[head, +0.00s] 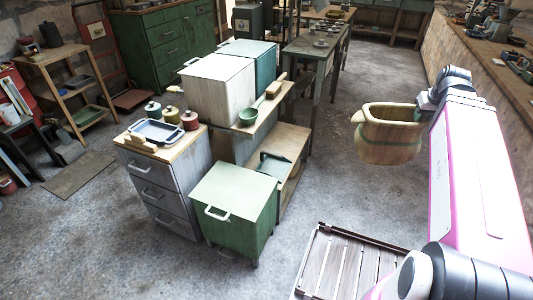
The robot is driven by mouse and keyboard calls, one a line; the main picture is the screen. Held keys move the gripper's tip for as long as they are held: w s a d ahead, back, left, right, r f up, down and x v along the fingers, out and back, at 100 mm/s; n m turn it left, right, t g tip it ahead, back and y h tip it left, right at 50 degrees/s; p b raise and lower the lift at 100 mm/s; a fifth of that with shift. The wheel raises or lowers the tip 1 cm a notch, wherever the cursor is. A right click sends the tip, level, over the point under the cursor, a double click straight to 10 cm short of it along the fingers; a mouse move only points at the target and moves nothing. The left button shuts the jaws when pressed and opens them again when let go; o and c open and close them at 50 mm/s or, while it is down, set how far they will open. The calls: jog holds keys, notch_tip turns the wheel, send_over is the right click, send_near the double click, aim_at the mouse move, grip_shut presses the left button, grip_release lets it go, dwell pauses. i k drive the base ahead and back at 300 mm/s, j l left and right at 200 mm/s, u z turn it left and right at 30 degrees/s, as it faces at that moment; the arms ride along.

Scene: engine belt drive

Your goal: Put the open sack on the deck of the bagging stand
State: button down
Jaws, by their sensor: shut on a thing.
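A slatted wooden deck (340,268) with a dark raised edge, which looks like the bagging stand's, is at the bottom of the view, nearer to me than the sack. My arm hides its right part.
A green cabinet (236,195) stands left of the slatted deck. Behind it are a drawer unit (160,190) with a tray and spools, and a low wooden shelf (290,145). A long workbench (480,75) runs along the right. The grey floor beneath the sack is clear.

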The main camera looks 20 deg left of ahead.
aim_at(288, 149)
jog(key=i+l+u, duration=0.1)
jog(key=i+u, duration=0.15)
jog(key=u, duration=0.15)
jog(key=i+l+u, duration=0.15)
jog(key=i+u, duration=0.2)
jog(key=i+l+u, duration=0.15)
jog(key=u, duration=0.25)
jog(key=i+l+u, duration=0.35)
jog(key=l, duration=0.2)
